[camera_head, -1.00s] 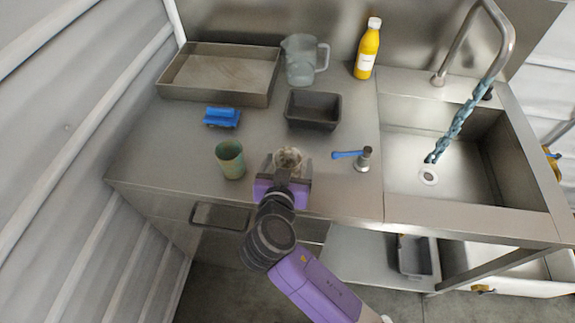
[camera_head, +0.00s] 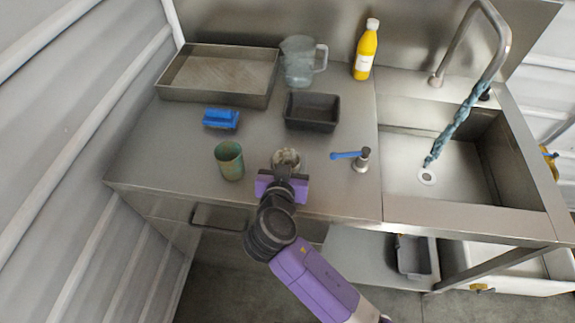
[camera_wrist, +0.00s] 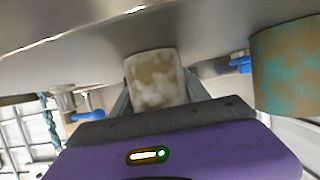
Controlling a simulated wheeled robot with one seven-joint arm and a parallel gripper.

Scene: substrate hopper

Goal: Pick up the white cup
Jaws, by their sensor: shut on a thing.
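The white cup (camera_head: 286,158), with brownish stains, is at the front part of the steel counter. In the wrist view the white cup (camera_wrist: 155,78) stands between the two fingers. My gripper (camera_head: 284,168) is shut on it, reaching in from the front edge. In the wrist view my gripper (camera_wrist: 158,95) has a finger along each side of the cup. The cup's lower part is hidden behind the gripper body, and I cannot tell whether it touches the counter.
A green cup (camera_head: 229,161) stands close to the left. A blue-handled metal tool (camera_head: 361,158) stands to the right. Behind are a dark tray (camera_head: 312,112), a blue object (camera_head: 221,118), a large pan (camera_head: 217,97), a jug (camera_head: 299,62) and a yellow bottle (camera_head: 366,50). A sink (camera_head: 450,209) lies right.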

